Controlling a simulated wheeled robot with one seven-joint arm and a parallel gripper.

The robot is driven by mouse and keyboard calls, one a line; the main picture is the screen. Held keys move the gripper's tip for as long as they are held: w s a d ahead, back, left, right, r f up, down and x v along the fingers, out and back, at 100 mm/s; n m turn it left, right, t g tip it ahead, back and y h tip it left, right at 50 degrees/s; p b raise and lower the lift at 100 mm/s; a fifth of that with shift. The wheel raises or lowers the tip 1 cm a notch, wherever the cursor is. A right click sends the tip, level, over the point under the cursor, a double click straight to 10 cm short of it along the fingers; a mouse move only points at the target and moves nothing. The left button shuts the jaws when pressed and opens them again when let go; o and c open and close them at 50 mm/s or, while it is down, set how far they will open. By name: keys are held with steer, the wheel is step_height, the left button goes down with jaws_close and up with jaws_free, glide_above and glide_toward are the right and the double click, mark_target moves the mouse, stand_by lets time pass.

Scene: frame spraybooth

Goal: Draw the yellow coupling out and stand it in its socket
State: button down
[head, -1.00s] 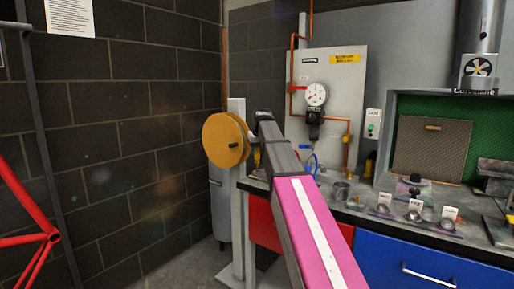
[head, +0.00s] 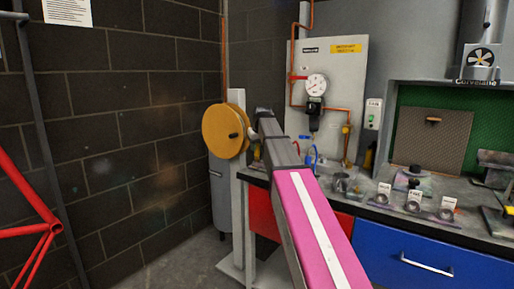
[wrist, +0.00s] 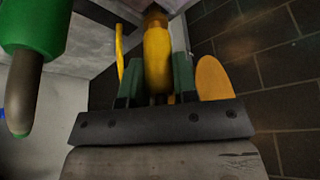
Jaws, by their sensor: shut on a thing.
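In the wrist view the yellow coupling (wrist: 158,58) stands between the two dark green fingers of my gripper (wrist: 156,80), which is shut on it. Its far end meets a dark brownish part at the top of the picture. I cannot tell whether the two are still joined. In the head view my arm hides the fingers and most of what they hold. Three small round grey sockets with white tags (head: 413,201) stand in a row on the bench at right. Their tags are too small to read.
A large orange-yellow disc (head: 222,131) on a grey post is close left of my arm's end. A green cylinder with a grey tip (wrist: 30,35) hangs at left in the wrist view. Hoses and a gauge panel (head: 345,75) are behind the bench. A red frame (head: 45,225) is far left.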

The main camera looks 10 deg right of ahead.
steer(key=shift+f, duration=0.55)
steer(key=c, duration=0.8)
jaws_free()
steer(key=shift+r, duration=0.1)
